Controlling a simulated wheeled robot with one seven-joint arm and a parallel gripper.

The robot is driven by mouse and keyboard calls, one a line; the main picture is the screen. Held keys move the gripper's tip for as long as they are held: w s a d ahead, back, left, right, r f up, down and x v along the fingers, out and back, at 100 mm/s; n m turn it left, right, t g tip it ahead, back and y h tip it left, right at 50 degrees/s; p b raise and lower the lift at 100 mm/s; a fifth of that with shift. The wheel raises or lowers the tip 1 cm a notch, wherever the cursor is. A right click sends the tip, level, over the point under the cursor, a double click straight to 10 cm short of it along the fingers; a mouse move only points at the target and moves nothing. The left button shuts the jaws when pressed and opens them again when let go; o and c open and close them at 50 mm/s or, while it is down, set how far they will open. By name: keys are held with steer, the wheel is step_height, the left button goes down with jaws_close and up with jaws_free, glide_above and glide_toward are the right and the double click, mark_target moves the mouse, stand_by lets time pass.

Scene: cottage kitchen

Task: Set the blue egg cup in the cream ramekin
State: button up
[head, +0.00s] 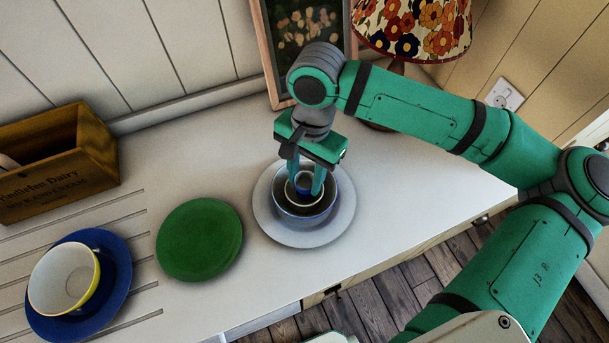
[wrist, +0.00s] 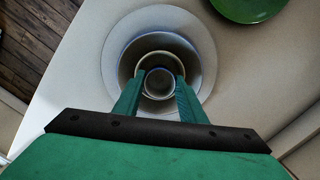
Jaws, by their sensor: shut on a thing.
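The blue egg cup (head: 304,182) is between the fingertips of my gripper (head: 305,184), which is shut on it. In the wrist view the egg cup (wrist: 159,83) shows as a small round rim between the two green fingers (wrist: 159,85). A larger light rim, seemingly the cream ramekin (wrist: 160,54), surrounds it. The egg cup appears inside that rim; I cannot tell whether it touches the bottom. These nested pieces sit within a grey bowl with a blue edge (head: 306,217), on a pale plate (head: 265,212). The fingers partly hide the ramekin.
A green plate (head: 200,240) lies left of the pale plate. A yellow-rimmed cup (head: 62,280) stands on a blue saucer (head: 117,270). A wooden box (head: 62,165), a framed picture (head: 300,30) and a floral lamp (head: 415,28) stand along the back. The counter edge is at the front right.

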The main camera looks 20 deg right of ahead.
mark_target(308, 182)
steer(key=shift+f, duration=0.55)
steer(key=o, duration=1.1)
steer(key=r, duration=0.8)
steer(key=d+r, duration=0.1)
steer(key=r, duration=0.3)
steer(key=shift+w+d+r, duration=0.1)
steer(key=shift+w+r, duration=0.25)
steer(key=shift+w, duration=0.05)
